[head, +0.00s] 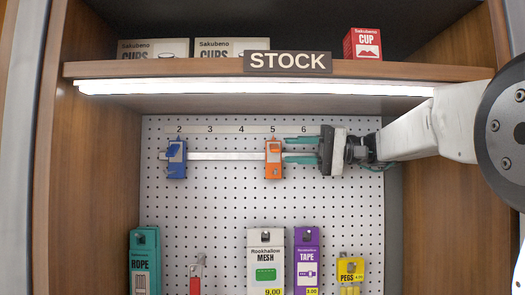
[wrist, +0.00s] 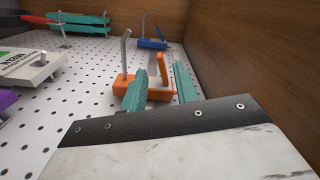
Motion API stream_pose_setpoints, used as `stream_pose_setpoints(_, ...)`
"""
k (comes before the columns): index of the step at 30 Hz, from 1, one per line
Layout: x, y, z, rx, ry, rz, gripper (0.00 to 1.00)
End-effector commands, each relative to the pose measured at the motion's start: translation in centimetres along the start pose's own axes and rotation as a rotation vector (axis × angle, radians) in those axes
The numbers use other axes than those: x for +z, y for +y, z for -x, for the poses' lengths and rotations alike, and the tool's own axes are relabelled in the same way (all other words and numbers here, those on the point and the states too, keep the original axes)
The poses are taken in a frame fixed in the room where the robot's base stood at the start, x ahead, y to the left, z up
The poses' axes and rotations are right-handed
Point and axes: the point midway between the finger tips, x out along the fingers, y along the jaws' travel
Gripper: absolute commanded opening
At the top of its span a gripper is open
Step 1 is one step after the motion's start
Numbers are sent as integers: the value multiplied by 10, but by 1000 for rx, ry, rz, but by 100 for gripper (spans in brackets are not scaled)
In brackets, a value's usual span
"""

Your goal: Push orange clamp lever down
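The orange clamp (head: 273,160) sits on a horizontal pale bar (head: 228,156) on the pegboard, below the number 5. In the wrist view the orange clamp (wrist: 127,86) lies just beyond my fingertips, with an orange lever part (wrist: 164,66) standing up from it. My gripper (head: 287,150) comes in from the right, its two teal fingers apart and their tips close to the clamp's right side. In the wrist view my gripper (wrist: 161,80) is open, with the lever part showing between the fingers. Nothing is seen held. Whether a finger touches the clamp is unclear.
A blue clamp (head: 176,160) sits at the bar's left end. Below hang a teal rope pack (head: 144,262), a mesh box (head: 266,262), a purple tape pack (head: 306,262) and yellow pegs (head: 350,275). A lit shelf (head: 400,70) is overhead. Wooden walls flank the pegboard.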

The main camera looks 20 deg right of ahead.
Motion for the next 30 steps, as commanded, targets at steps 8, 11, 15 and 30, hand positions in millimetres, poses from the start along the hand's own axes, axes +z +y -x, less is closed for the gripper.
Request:
stream_pose_setpoints(8, -1, -2, -30, -6, 4, 3, 30)
stream_pose_setpoints(11, -1, -2, -46, -5, 4, 3, 30)
stream_pose_setpoints(15, -1, -2, -63, -4, 4, 2, 30)
stream_pose_setpoints(30, -1, -2, -73, -4, 4, 1, 0)
